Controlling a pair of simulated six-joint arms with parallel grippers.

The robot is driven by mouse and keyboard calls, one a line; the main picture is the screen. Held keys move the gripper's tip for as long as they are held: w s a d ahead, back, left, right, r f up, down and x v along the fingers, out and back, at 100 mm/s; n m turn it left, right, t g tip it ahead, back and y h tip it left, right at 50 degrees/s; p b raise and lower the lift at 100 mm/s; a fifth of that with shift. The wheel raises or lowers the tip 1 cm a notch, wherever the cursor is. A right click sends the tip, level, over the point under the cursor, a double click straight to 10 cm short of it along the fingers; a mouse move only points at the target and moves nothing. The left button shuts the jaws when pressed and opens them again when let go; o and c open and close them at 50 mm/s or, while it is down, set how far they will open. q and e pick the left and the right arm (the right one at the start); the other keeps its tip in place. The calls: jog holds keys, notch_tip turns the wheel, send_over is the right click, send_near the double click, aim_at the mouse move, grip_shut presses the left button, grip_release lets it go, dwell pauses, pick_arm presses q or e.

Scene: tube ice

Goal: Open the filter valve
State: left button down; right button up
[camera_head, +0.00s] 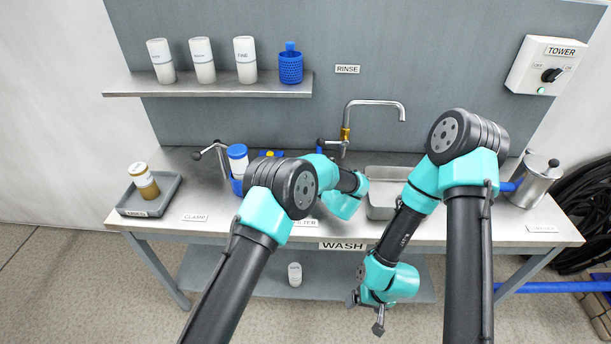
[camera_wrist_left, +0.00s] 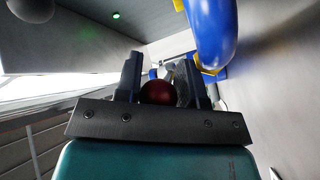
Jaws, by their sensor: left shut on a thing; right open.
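My left gripper (camera_wrist_left: 159,76) is shut on a dark red round knob (camera_wrist_left: 159,92), seen between its two fingers in the left wrist view. A blue curved pipe (camera_wrist_left: 215,35) with yellow fittings is close beside the fingers on the right. In the head view my left arm bends over the bench and hides its fingertips, the red knob and most of the blue filter unit. A blue-capped white container (camera_head: 238,152) shows left of the arm's elbow. My right gripper (camera_head: 365,314) is open and empty, pointing down in front of the bench edge.
A grey tray (camera_head: 166,207) with a brown-filled jar (camera_head: 144,180) stands at the left. A sink (camera_head: 384,210) with a tap (camera_head: 375,103) lies behind the arms. A steel canister (camera_head: 534,183) stands at the right. A shelf (camera_head: 215,89) holds white bottles and a blue holder.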

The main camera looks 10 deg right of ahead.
pick_arm(q)
jog(key=shift+w+r, duration=0.15)
jog(key=shift+r, duration=0.35)
jog(key=c, duration=1.1)
grip_release()
jog(key=o, duration=0.3)
jog(key=shift+a+f, duration=0.1)
jog(key=shift+f, duration=0.1)
jog(key=shift+f, duration=0.1)
jog(key=shift+s+d, duration=0.3)
jog(key=shift+s, duration=0.2)
jog(key=shift+v, duration=3.5)
